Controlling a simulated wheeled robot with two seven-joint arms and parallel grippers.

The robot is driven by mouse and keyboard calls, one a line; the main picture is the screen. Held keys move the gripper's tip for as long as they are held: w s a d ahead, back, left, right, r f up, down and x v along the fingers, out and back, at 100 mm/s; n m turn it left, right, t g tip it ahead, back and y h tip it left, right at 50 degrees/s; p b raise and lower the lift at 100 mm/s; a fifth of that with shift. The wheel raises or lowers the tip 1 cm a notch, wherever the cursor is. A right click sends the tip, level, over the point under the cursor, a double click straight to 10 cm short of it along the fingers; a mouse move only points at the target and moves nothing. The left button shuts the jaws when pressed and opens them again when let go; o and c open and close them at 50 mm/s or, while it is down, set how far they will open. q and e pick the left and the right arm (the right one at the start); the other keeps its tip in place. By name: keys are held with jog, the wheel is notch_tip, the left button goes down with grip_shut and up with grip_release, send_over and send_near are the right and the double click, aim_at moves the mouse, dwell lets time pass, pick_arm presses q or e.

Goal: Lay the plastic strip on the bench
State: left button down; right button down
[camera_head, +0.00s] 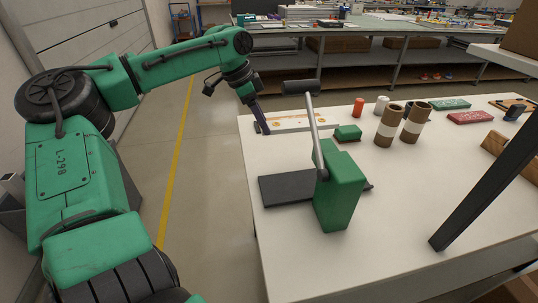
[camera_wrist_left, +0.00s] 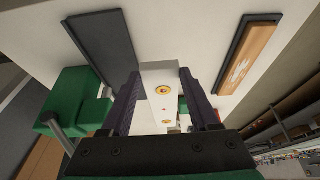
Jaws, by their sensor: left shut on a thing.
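My left gripper (camera_head: 262,120) is at the far left corner of the bench (camera_head: 400,200), fingers pointing down. It is shut on the plastic strip (camera_head: 300,127), a pale narrow bar. In the left wrist view the strip (camera_wrist_left: 161,103) runs between the two dark fingers (camera_wrist_left: 160,105), and brass-coloured rings show on its face. The strip lies along the far edge of the bench in the head view; I cannot tell whether it touches the top. My right gripper is not in view.
A green lever press (camera_head: 340,190) with a dark plate (camera_head: 287,189) stands near the strip. A dark-framed wooden piece (camera_wrist_left: 250,55) lies on the strip's other side. The front middle is clear.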

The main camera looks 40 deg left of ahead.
aim_at(267, 163)
pick_arm(q)
notch_tip(267, 163, down, 12)
jog(key=shift+f, duration=0.15)
jog(key=shift+c, duration=0.6)
grip_release()
jog(key=shift+a, duration=0.1)
